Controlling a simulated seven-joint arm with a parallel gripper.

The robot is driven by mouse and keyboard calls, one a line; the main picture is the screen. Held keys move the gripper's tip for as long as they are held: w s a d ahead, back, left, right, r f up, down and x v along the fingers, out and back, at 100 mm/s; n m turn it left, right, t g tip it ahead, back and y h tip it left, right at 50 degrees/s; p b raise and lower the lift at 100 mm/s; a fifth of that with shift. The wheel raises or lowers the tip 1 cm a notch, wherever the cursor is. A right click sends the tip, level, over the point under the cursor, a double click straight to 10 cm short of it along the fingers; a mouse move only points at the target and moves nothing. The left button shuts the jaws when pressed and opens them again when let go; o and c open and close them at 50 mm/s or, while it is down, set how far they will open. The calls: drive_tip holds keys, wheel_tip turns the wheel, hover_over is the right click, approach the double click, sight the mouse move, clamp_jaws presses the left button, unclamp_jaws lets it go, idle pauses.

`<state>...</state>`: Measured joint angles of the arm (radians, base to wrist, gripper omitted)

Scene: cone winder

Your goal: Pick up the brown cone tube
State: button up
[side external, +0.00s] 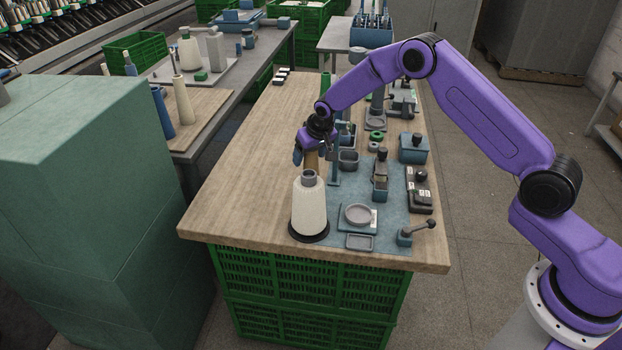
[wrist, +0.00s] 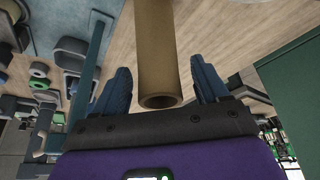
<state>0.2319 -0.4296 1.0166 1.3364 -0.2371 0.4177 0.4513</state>
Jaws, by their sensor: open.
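The brown cone tube (wrist: 158,50) runs between my gripper's two blue fingers in the wrist view, its hollow end towards the palm. A gap shows on each side of it, so the fingers do not appear to touch it. In the side view, part of the tube (side external: 312,160) shows just behind the cream yarn cone (side external: 309,208), and its lower part is hidden. My gripper (wrist: 160,72) is open, with a finger on either side of the tube. In the side view, my gripper (side external: 304,152) is at the tube's upper part, and one blue finger shows clearly.
The cream yarn cone stands on a black base close in front of the tube. A blue mat (side external: 394,226) to the right carries a round grey dish (side external: 358,214), a black switch box (side external: 419,190) and other small parts. The wooden table (side external: 240,180) is clear to the left.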

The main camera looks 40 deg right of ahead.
drive_tip(key=c, duration=1.1)
drive_tip(key=shift+o, duration=0.2)
drive_tip(key=shift+r, duration=0.5)
wheel_tip(320, 180, up, 2)
drive_tip(key=shift+r, duration=0.2)
drive_tip(key=s+d+r, duration=0.1)
drive_tip(key=s+r, duration=1.3)
drive_tip(key=r, duration=0.1)
drive_tip(key=shift+r, duration=0.4)
drive_tip(key=shift+d+f, duration=0.1)
drive_tip(key=shift+d, duration=0.1)
